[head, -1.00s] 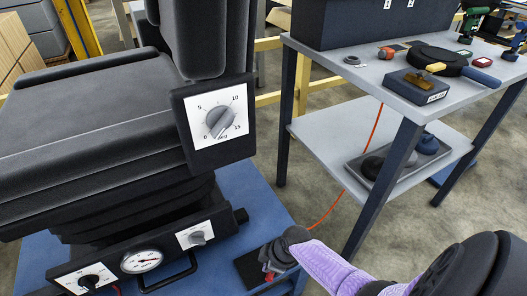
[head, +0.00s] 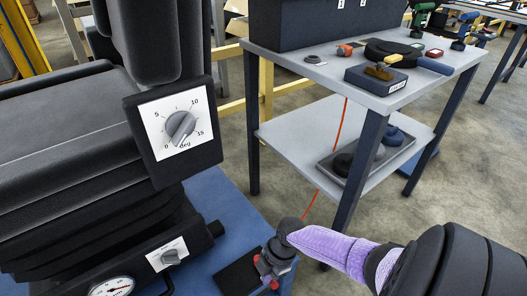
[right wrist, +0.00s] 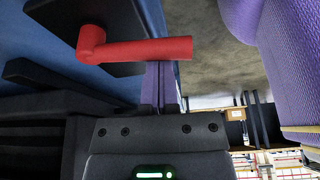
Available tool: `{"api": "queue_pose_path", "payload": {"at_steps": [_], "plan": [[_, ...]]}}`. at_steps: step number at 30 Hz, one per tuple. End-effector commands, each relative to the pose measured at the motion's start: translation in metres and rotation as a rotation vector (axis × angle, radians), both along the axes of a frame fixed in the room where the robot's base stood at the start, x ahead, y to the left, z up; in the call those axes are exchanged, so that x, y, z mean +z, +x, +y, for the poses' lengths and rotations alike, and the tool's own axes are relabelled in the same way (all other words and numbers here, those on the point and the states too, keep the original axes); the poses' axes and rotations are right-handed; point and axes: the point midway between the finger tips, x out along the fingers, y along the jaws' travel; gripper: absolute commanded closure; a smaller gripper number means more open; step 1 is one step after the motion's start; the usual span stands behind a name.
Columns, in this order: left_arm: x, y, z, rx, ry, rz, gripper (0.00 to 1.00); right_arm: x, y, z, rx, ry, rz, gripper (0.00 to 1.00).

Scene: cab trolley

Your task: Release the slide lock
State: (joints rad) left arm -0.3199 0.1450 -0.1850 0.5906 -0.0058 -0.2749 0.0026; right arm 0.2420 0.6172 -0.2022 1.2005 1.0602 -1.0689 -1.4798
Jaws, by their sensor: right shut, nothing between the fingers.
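The red slide lock lever (right wrist: 140,48) shows large in the right wrist view, with a round hub on its left and a bar reaching right. Small red parts at the black plate (head: 240,273) show in the head view, mostly covered by my wrist. My right gripper (head: 270,268) is shut and empty, low at the plate on the blue platform. In the right wrist view its purple fingers (right wrist: 160,85) pass behind the lever's bar; I cannot tell if they touch it. My left gripper is out of view.
The black seat unit with a dial knob (head: 181,126) and a gauge (head: 112,289) fills the left. A grey workbench (head: 300,72) stands behind, with a tray (head: 340,180) on its lower shelf. An orange cable (head: 336,135) hangs near its leg.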

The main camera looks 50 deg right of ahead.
Motion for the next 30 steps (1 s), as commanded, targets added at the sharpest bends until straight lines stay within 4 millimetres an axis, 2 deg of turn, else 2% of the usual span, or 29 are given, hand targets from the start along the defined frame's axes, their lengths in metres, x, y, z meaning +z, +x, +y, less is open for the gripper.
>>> {"api": "queue_pose_path", "payload": {"at_steps": [21,26,30], "plan": [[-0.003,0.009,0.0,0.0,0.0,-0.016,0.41,0.001,-0.001,-0.001,-0.003,-0.001,-0.001,1.0],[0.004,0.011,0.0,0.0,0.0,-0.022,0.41,0.006,0.0,0.009,-0.003,0.001,-0.004,1.0],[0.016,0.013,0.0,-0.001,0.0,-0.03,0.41,0.013,-0.001,0.027,-0.008,0.001,-0.005,1.0]]}}
